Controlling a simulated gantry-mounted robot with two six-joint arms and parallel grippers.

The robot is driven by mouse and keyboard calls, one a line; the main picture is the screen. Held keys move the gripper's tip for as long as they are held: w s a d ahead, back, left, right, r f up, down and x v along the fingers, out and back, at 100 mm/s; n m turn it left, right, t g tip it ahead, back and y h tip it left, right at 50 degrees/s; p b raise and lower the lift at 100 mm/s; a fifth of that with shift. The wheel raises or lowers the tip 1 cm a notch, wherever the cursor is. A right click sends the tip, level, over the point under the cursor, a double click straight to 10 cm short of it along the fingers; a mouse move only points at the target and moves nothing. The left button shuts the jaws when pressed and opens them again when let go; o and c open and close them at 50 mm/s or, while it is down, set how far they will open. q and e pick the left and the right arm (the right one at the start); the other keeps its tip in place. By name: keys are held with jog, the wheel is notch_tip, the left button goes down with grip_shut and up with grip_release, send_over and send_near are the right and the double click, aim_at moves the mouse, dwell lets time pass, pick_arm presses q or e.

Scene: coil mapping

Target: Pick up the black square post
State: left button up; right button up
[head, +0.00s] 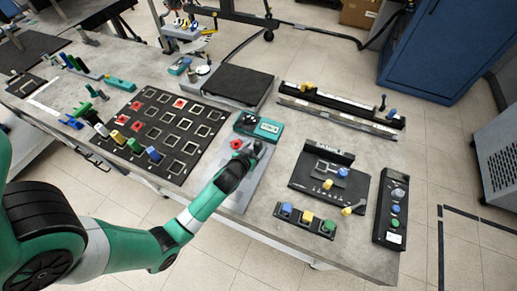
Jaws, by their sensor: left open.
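My green left arm reaches in from the lower left. Its dark left gripper (252,155) is over a grey plate (237,197) near the middle of the table, and is open. A small dark piece shows by its fingertips; I cannot tell whether it is the black square post or part of the gripper. A red piece (237,144) lies just left of the fingertips. I cannot make out the black square post for certain anywhere. My right gripper is not in view.
A black board (160,135) with square outlines and several red pieces lies left of the gripper, with coloured blocks along its front edge. A teal meter (258,127) stands just behind the gripper. A black panel (315,184) and a button strip (306,221) are on the right.

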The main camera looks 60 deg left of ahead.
aim_at(261, 142)
pick_arm(q)
jog(key=shift+w+a+f, duration=0.35)
jog(key=shift+w+a, duration=0.05)
jog(key=shift+w, duration=0.1)
jog(key=b+x, duration=0.1)
jog(key=x, duration=0.1)
jog(key=b+x, duration=0.1)
jog(key=x, duration=0.2)
jog(key=shift+s+f, duration=0.2)
jog(key=shift+f, duration=0.1)
jog(key=shift+w+a, duration=0.1)
grip_shut()
